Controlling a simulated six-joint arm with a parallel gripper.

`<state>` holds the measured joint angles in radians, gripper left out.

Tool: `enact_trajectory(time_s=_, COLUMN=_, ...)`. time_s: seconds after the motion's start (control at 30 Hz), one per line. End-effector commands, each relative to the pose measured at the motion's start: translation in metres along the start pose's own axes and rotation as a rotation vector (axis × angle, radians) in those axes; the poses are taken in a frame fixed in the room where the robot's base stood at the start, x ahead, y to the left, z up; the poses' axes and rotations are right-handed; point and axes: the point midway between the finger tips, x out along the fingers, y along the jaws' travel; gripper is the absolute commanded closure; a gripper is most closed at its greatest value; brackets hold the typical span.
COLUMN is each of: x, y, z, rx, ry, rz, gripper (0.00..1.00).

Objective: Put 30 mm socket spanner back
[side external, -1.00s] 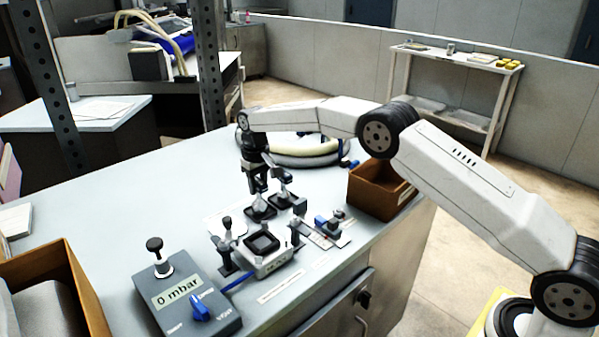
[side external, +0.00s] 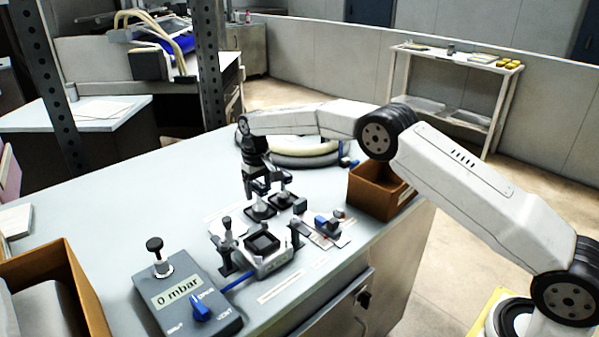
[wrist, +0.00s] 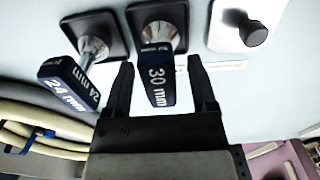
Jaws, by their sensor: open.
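The 30 mm socket spanner (wrist: 158,82), with a dark blue labelled handle and a metal shaft, stands on its square black base (wrist: 152,24). In the side view its base (side external: 261,212) is on the bench below my gripper (side external: 260,190). In the wrist view my gripper (wrist: 160,66) is open, with one finger on each side of the handle and a visible gap at each finger. The socket's lower end is hidden, so I cannot tell how deep it sits.
The 24 mm spanner (wrist: 72,82) stands close beside, on its own black base. A device with a square black top (side external: 263,245) and a pressure box (side external: 187,293) stand nearer the camera. A brown bin (side external: 378,192) is to the right, with coiled hose (side external: 303,158) behind.

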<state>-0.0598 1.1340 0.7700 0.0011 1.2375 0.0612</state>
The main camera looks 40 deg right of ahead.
Motion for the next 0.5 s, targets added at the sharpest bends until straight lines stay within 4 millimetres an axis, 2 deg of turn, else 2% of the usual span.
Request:
enact_trajectory(time_s=0.27, x=-0.016, y=0.000, z=-0.001, rx=0.000, ry=0.004, rz=0.000, gripper=0.27)
enact_trajectory(time_s=0.5, x=-0.049, y=0.000, z=-0.001, rx=0.000, ry=0.005, rz=0.000, gripper=0.27)
